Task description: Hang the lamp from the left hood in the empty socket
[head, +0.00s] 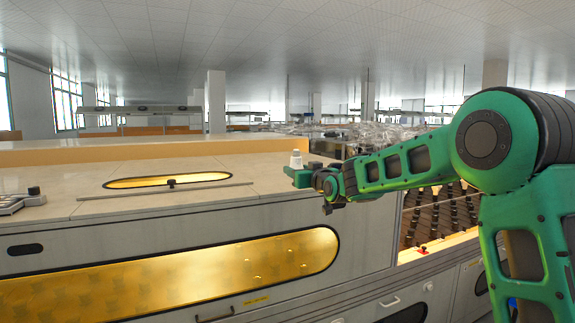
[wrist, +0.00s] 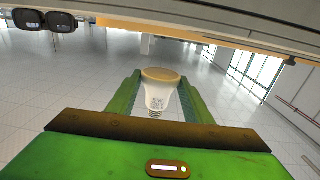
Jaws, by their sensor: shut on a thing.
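My gripper (head: 298,176) is shut on a white lamp (head: 296,161), which stands upright above the fingers in the head view. In the wrist view the lamp (wrist: 158,97) sits between the two green fingers of my gripper (wrist: 159,92), its tan face at the top of the picture and its threaded cap at the bottom. A long grey hood (head: 150,228) with a glowing amber front window fills the left of the head view. My gripper is near the hood's right end. No empty socket can be made out in either view.
A slot-shaped amber window (head: 168,180) and a thin rail (head: 165,191) lie on the hood's top. A dark rack with rows of black pieces (head: 435,215) stands on the right, partly behind my arm. A dark twin-lens fitting (wrist: 45,20) shows in the wrist view.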

